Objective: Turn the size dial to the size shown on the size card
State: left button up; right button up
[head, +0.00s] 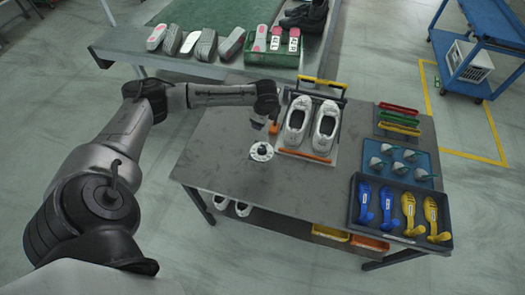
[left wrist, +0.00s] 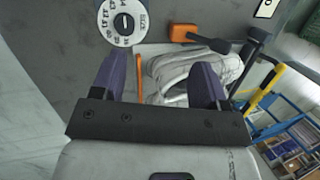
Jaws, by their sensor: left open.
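The size dial (head: 262,151) is a round white disc with a dark centre on the grey table, left of the white shoes. In the left wrist view the dial (left wrist: 122,35) shows numbers around its rim and is cut by the top edge. My left gripper (head: 261,122) is just beyond the dial, above the table. Its purple fingers (left wrist: 157,78) are open and apart, with nothing held between them. A white card with a dark mark (left wrist: 265,8) is cut off at the top of the left wrist view; I cannot read it. My right gripper is not in view.
White shoes (head: 297,124) stand on a board with orange strips. An orange block with a dark handle (left wrist: 184,33) lies near the dial. A tray of blue and yellow tools (head: 363,231) sits at the right. The table's front left (head: 225,165) is clear.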

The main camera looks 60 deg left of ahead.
aim_at(262, 148)
pick_arm(q)
jog(key=f+m+h, duration=0.1)
jog(key=f+m, duration=0.1)
jog(key=f, duration=0.3)
jog(key=d+f+m+h+b, duration=0.1)
jog(key=f+m, duration=0.2)
jog(key=f, duration=0.2)
jog(key=f+m+h+b, duration=0.1)
jog(key=f+m, duration=0.2)
jog(key=f, duration=0.2)
jog(key=shift+s+d+f+g+h, duration=0.15)
jog(key=shift+s+d+g+h, duration=0.15)
jog(key=shift+s+d+g, duration=0.1)
jog(key=shift+f, duration=0.8)
jog(key=c, duration=0.9)
